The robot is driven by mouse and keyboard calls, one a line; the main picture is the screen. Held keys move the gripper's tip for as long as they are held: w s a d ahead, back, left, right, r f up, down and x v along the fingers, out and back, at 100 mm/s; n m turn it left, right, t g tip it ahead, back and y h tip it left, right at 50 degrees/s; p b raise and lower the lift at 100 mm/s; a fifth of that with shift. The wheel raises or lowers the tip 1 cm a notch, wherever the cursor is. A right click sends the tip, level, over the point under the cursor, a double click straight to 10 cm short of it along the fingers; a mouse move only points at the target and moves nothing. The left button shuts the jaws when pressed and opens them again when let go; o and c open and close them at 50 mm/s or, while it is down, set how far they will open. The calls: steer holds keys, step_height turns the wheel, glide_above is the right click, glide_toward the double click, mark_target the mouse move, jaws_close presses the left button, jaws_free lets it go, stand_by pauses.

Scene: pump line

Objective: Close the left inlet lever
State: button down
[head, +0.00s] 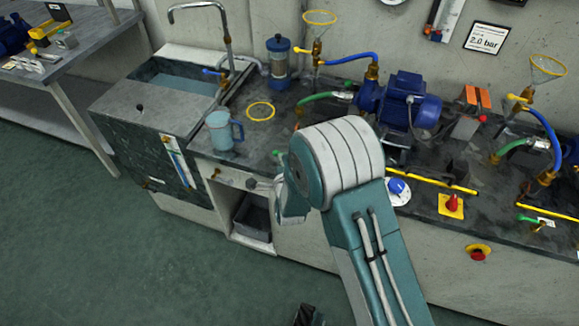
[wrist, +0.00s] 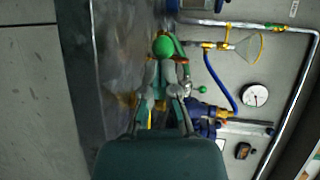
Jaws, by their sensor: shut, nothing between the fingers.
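A left funnel (head: 320,18) stands above a brass valve with a yellow lever (head: 301,51); a blue hose runs from there to the blue pump (head: 405,100). No label shows which handle is the left inlet lever. My gripper is shut and empty. A round green thing (wrist: 163,46) shows just beyond its fingertips; contact cannot be told. My arm hides the gripper in the head view.
A blue jug (head: 219,131) and a yellow ring (head: 261,111) are on the counter by the sink (head: 180,76). A gauge (wrist: 255,95) is on the wall. A second funnel (head: 547,68) is at the right. The floor at the left is clear.

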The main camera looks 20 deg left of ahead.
steer(key=shift+w+a, duration=0.3)
stand_by(0.6)
